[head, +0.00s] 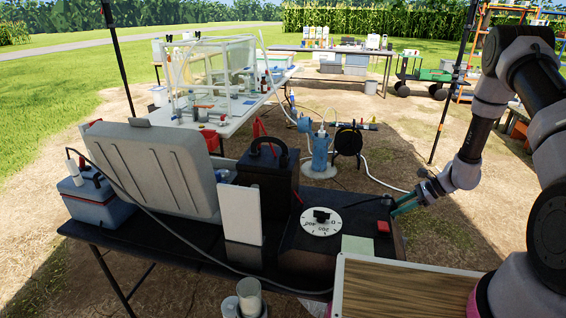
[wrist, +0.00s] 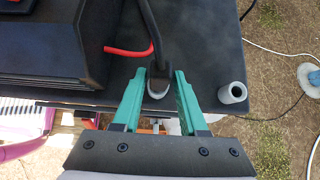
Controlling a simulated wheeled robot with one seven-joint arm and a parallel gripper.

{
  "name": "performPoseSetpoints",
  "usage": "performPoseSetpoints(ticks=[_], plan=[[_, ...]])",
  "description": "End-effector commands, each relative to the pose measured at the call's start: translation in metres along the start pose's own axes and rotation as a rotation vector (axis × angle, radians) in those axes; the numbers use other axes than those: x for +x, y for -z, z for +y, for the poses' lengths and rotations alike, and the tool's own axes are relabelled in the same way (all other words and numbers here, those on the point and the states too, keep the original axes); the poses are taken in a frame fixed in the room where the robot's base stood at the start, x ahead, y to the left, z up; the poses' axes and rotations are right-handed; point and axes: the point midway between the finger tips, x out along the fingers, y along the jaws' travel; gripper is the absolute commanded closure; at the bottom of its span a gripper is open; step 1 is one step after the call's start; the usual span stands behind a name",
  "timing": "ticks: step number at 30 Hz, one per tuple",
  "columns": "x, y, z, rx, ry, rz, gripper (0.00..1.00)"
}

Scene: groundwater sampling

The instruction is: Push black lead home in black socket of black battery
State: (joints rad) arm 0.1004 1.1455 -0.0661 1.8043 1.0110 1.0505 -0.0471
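The black battery (head: 262,190) is a dark box with a handle, standing on the black table behind the dial unit. I cannot make out its black socket. My gripper (head: 394,208) is at the table's right end. In the wrist view its two green fingers (wrist: 160,78) stand apart, one on each side of the black lead's end. The black lead (wrist: 153,48) comes down from the top and ends in a pale grey tip between the fingers. Narrow gaps seem to show beside the tip.
A black unit with a white dial (head: 321,221) and a red button (head: 383,226) fill the table's right part. A grey hollow cylinder (wrist: 232,92) stands right of the fingers. A grey case (head: 165,165) and blue cooler (head: 92,198) are left. A wooden board (head: 410,292) is in front.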

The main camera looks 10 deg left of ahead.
Motion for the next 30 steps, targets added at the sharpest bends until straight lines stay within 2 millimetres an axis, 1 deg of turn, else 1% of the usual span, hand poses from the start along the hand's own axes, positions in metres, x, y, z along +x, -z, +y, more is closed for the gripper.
performPoseSetpoints(ticks=[1, 2, 3, 10, 30], plan=[[0.000, 0.000, 0.000, 0.000, 0.000, 0.000, 0.82], [0.000, 0.000, 0.000, 0.000, 0.000, 0.000, 0.94], [0.000, 0.000, 0.000, 0.000, 0.000, 0.000, 1.00], [-0.004, -0.004, 0.000, -0.001, 0.000, 0.000, 1.00], [-0.041, -0.042, -0.001, -0.001, 0.001, 0.000, 1.00]])
